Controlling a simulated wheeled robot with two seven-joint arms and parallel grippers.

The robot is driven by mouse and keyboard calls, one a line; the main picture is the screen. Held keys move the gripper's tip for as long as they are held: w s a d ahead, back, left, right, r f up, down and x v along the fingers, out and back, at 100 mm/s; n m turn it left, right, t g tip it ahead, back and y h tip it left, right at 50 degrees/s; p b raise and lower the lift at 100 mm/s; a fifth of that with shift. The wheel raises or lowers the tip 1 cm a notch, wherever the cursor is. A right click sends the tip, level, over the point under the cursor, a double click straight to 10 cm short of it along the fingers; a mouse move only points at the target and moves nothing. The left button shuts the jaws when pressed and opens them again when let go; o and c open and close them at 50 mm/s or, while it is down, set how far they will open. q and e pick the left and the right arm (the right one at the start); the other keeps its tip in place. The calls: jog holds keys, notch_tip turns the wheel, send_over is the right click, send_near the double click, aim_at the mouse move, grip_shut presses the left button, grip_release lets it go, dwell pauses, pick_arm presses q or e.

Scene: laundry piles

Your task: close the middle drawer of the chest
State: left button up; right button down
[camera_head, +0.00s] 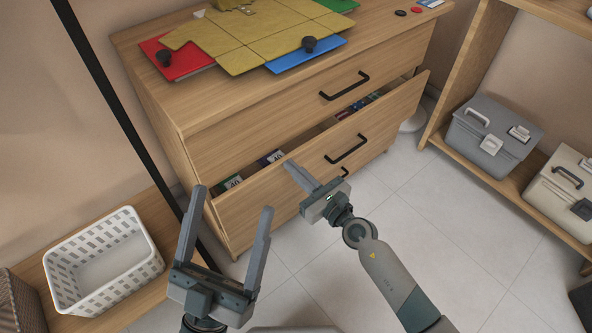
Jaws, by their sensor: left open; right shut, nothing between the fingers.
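The wooden chest (250,111) stands ahead of me. Its middle drawer (392,118) is pulled out part way, with small boxes (271,157) showing inside. The drawer front carries a black handle (347,150). The drawer above (290,98) is shut. My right gripper (290,166) is shut and empty, with its fingertips close to the top edge of the open drawer front, left of the handle. I cannot tell whether it touches. My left gripper (234,202) is open and empty, in front of the chest's left side. The lower part of the chest is partly hidden by my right gripper.
A folding board (262,32) with red and blue panels lies on the chest top. A white basket (103,261) sits on a low wooden shelf at left. A shelf at right holds a grey toolbox (493,135) and a beige one (562,190). The tiled floor (440,220) between is clear.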

pick_arm(q)
jog(key=shift+s+d+f+g+h, duration=0.15)
jog(key=shift+f+g, duration=0.1)
jog(key=shift+f, duration=0.2)
jog(key=shift+s+d+f+g+h, duration=0.15)
jog(key=shift+f+g, duration=0.1)
jog(key=shift+f, duration=0.15)
pick_arm(e)
jog(key=x, duration=0.2)
jog(key=shift+w+a, duration=0.2)
pick_arm(q)
jog(key=shift+r, duration=0.15)
pick_arm(e)
jog(key=shift+d, duration=0.1)
